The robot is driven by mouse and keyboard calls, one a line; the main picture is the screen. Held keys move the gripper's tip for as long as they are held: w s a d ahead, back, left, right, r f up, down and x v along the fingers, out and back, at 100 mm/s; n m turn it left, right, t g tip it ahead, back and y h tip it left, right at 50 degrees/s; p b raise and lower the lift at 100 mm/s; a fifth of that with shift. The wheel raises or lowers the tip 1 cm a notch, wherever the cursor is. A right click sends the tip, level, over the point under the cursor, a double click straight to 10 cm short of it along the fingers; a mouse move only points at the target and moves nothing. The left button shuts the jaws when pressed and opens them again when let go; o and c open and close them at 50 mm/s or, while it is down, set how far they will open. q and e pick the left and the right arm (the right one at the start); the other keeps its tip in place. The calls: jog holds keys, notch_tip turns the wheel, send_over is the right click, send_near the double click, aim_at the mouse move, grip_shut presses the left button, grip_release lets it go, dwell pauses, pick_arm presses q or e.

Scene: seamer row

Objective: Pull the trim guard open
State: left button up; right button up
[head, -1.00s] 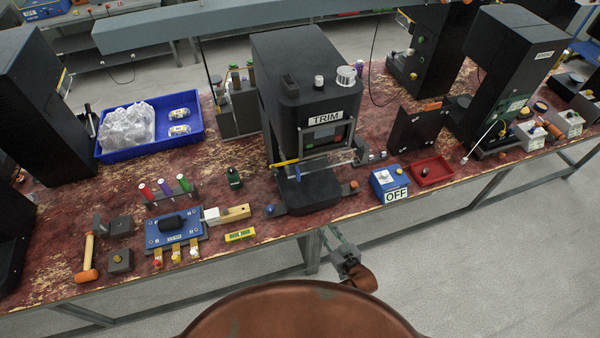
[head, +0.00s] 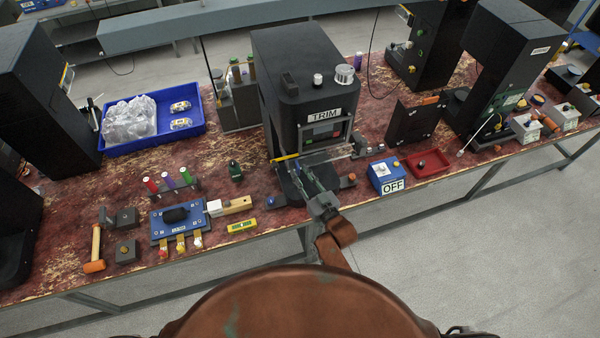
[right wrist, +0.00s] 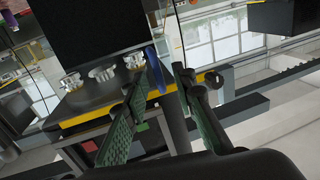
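The black trim machine (head: 285,75), labelled TRIM, stands at the middle of the bench. Its clear guard (head: 330,156) spans the front below the small panel, with a yellow strip (head: 285,157) at its left end. My right gripper (head: 308,180) is in front of the guard, over the machine's base, its two fingers apart. In the right wrist view the green-padded fingers (right wrist: 163,108) are spread with nothing clamped between them. A blue upright bar (right wrist: 154,68) shows just beyond the gap; I cannot tell whether a finger touches it. My left gripper is out of view.
A blue switch box (head: 385,175) marked OFF and a red tray (head: 428,163) stand right of the machine.

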jog(key=shift+w, duration=0.15)
jog(key=shift+c, duration=0.3)
grip_shut()
dwell(0.3)
